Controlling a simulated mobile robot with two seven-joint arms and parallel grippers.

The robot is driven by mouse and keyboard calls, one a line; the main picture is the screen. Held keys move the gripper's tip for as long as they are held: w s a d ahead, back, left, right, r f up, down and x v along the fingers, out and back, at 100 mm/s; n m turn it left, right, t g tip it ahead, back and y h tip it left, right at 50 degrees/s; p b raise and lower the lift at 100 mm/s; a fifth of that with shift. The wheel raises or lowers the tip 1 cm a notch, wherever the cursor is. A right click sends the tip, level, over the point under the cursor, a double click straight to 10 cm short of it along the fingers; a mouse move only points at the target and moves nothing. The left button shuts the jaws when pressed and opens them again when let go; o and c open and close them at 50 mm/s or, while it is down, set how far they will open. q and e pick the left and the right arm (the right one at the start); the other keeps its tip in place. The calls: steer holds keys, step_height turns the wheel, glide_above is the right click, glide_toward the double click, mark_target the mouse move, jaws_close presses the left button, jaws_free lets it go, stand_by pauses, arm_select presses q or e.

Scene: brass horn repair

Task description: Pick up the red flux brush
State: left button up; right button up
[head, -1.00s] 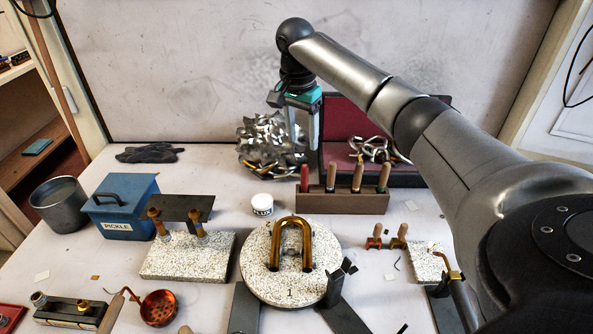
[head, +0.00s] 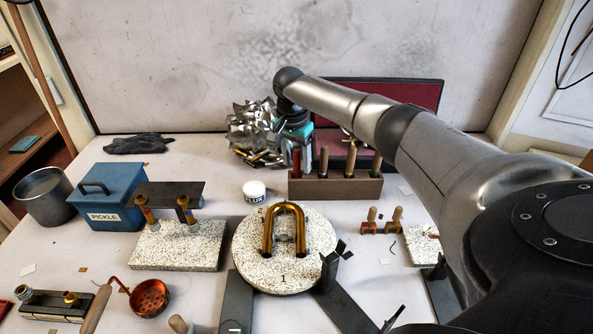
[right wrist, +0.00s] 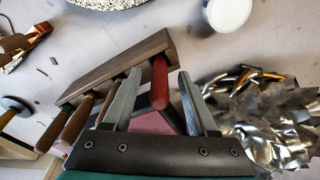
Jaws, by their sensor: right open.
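The red flux brush (head: 297,162) stands upright at the left end of a brown wooden rack (head: 335,188) at the back of the table. In the right wrist view the red handle (right wrist: 159,84) lies between the two fingers of my right gripper (right wrist: 158,75). The fingers are open, with a gap visible on both sides of the handle. In the head view my right gripper (head: 300,150) is at the rack's left end, partly hidden by its own wrist. My left gripper is not in view.
Several wooden-handled tools (head: 350,159) stand in the rack right of the red brush. A pile of metal scraps (head: 250,130) lies close on the left, and a red-lined case (head: 415,98) stands behind. A white flux jar (head: 254,191) and round stone board (head: 250,250) are in front.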

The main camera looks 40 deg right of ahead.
steer(key=shift+d+f, duration=0.1)
steer(key=shift+f, duration=0.7)
steer(key=shift+c, duration=0.4)
jaws_close()
